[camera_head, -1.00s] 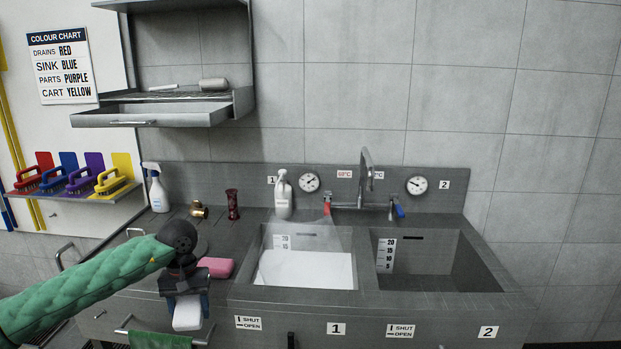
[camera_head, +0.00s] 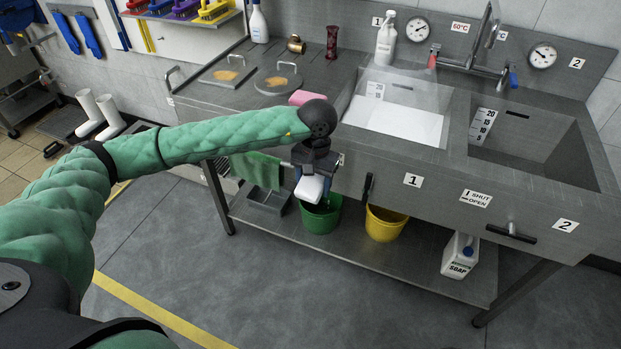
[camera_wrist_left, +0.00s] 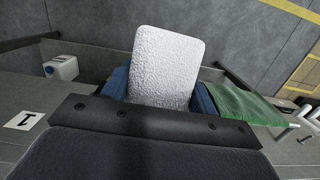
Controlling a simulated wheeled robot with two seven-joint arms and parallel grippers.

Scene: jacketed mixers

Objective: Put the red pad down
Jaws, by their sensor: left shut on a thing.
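A pinkish-red pad (camera_head: 308,97) lies on the steel counter, just behind my left wrist, which partly covers it. My left gripper (camera_head: 310,176) points down in front of the counter's front edge. It is shut on a white pad (camera_head: 310,188), not on the red one. In the left wrist view the white pad (camera_wrist_left: 167,62) is rough-faced, with rounded corners, between the blue fingers. The red pad does not show in that view. My right gripper is in neither current view.
Two lids (camera_head: 278,80) with brown marks lie on the counter at left. The white-filled sink (camera_head: 395,120) and an empty sink (camera_head: 520,140) are to the right. Below are a green towel (camera_head: 256,170), a green bucket (camera_head: 320,215), a yellow bucket (camera_head: 385,224) and a soap jug (camera_head: 460,255).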

